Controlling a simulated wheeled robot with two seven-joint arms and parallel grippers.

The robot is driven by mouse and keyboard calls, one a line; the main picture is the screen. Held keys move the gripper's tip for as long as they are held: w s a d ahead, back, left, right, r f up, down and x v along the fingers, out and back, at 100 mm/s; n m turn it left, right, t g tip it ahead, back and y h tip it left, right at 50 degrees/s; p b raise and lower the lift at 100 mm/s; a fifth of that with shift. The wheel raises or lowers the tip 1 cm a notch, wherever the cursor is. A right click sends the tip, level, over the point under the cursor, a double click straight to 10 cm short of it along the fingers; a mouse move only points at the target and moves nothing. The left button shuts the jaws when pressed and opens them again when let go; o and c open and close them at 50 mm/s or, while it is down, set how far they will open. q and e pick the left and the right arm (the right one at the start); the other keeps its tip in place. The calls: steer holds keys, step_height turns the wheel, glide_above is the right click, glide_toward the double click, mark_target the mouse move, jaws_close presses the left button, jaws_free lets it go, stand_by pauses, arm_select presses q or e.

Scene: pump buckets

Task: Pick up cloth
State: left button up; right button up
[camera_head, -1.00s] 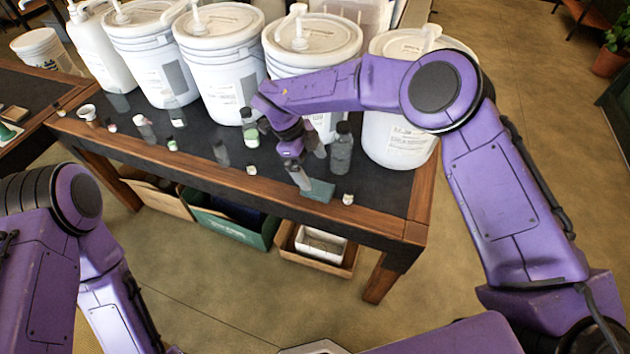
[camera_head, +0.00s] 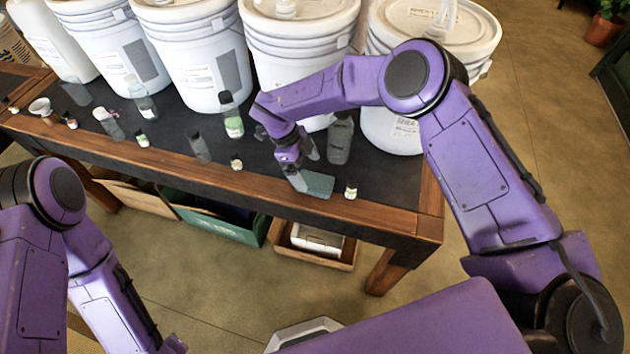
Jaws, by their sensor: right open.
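A folded teal-grey cloth (camera_head: 318,184) lies flat at the front edge of the dark-topped table (camera_head: 385,186), partly on the wooden border. My right gripper (camera_head: 306,172) points down at the cloth's left side, with its jaws open. One fingertip overlaps the cloth's left end in the picture; I cannot tell whether it touches. My left arm (camera_head: 62,235) hangs low at the left, in front of the table, and its gripper is out of the picture.
Several white pump buckets (camera_head: 205,60) line the back of the table. A dark grey bottle (camera_head: 340,140) stands behind the cloth, and a small white-capped vial (camera_head: 351,190) stands right of it. Small bottles are scattered leftward. Boxes (camera_head: 225,222) sit beneath the table.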

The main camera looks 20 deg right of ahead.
mark_target(314, 182)
steer(key=p+x, duration=0.1)
steer(key=x, duration=0.3)
steer(key=shift+s+f+p, duration=0.1)
steer(key=shift+s+p, duration=0.15)
steer(key=shift+p, duration=0.1)
steer(key=shift+d+f, duration=0.15)
steer(key=shift+f, duration=0.05)
steer(key=shift+f, duration=0.1)
steer(key=shift+c, duration=0.3)
